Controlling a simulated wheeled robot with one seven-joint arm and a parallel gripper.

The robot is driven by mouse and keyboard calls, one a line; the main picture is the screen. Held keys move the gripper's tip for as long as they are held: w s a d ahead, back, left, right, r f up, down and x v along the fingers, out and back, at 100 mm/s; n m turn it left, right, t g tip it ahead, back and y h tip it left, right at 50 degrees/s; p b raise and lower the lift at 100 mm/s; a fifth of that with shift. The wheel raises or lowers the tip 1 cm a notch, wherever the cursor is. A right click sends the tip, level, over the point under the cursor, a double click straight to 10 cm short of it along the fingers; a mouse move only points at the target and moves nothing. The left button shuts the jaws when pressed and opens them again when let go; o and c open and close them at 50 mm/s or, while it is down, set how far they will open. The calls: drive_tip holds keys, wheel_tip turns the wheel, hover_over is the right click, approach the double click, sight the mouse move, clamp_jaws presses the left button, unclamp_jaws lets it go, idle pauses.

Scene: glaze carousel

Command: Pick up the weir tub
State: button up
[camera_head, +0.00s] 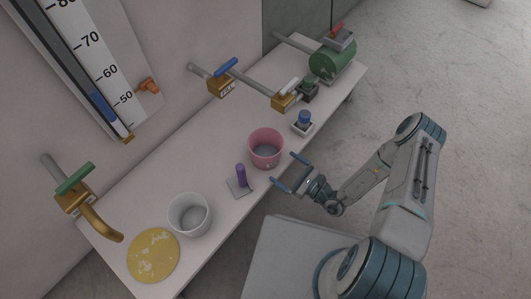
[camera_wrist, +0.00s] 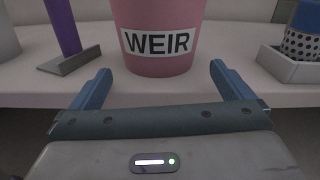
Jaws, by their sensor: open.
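The weir tub is a pink round tub (camera_head: 266,149) standing upright on the white bench, near its front edge. In the wrist view the tub (camera_wrist: 158,62) is straight ahead, with a white label reading WEIR facing me; its top is out of that view. My gripper (camera_head: 285,170) is open, in front of the tub and just off the bench edge. In the wrist view its two blue fingers (camera_wrist: 158,86) spread to either side of the tub's lower part, short of it and apart from it. Nothing is between the fingers.
A purple cylinder on a grey stand (camera_head: 240,176) is left of the tub. A blue-topped item in a white tray (camera_head: 303,123) is to its right. A white tub (camera_head: 189,215) and a yellow disc (camera_head: 153,256) lie farther left.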

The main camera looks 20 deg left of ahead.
sight(277, 163)
drive_tip(key=b+x, duration=0.1)
drive_tip(key=x, duration=0.1)
drive_tip(key=b+x, duration=0.1)
drive_tip(key=x, duration=0.1)
drive_tip(key=shift+a+f+b, duration=0.2)
drive_tip(key=shift+a+b, duration=0.1)
drive_tip(key=shift+a, duration=0.1)
drive_tip(key=shift+w+a+r, duration=0.15)
drive_tip(key=shift+w+a, duration=0.05)
drive_tip(key=shift+a, duration=0.1)
drive_tip(key=c, duration=0.7)
drive_tip(key=shift+r, duration=0.1)
drive_tip(key=shift+c, duration=0.2)
